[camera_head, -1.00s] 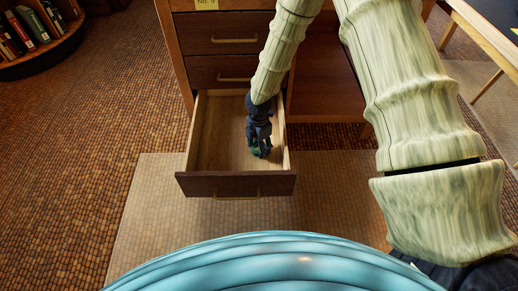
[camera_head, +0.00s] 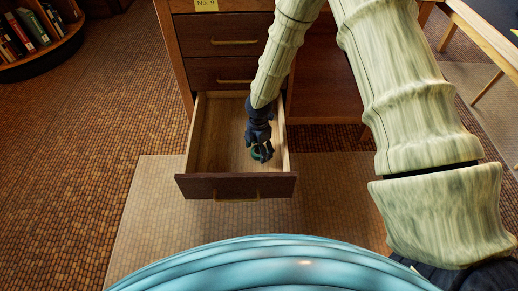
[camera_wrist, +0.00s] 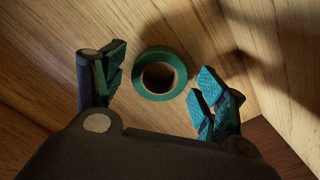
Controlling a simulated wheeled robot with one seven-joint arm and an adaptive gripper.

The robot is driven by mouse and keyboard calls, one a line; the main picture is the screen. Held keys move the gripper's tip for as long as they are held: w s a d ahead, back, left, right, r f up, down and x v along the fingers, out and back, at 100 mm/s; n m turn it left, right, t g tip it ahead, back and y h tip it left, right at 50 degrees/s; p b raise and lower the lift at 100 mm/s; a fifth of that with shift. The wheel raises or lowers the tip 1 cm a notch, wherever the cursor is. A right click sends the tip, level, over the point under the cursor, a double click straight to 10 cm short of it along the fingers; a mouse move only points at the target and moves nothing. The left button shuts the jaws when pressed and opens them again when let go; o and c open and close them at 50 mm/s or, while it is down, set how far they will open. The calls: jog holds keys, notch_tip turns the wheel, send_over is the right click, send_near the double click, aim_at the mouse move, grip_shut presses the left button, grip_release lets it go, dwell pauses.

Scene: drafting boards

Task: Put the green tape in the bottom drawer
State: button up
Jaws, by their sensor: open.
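The green tape (camera_wrist: 141,79) is a roll with a brown core. It lies flat on the wooden floor of the open bottom drawer (camera_head: 207,150), and it also shows in the head view (camera_head: 257,154) by the fingertips. My gripper (camera_head: 260,153) reaches down into the drawer near its right side. In the wrist view my gripper (camera_wrist: 160,92) is open, with the roll in view between and just beyond its two teal-padded fingers. Whether either finger touches the roll cannot be told.
The drawer's right wall (camera_head: 285,140) is close to my gripper. Two shut drawers (camera_head: 230,40) sit above. The left part of the open drawer is bare. A bookshelf (camera_head: 35,40) stands at the far left, a table (camera_head: 480,30) at the right.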

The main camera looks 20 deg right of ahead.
notch_tip(320, 180, up, 12)
jog(key=p, duration=0.6)
jog(key=shift+r, duration=0.1)
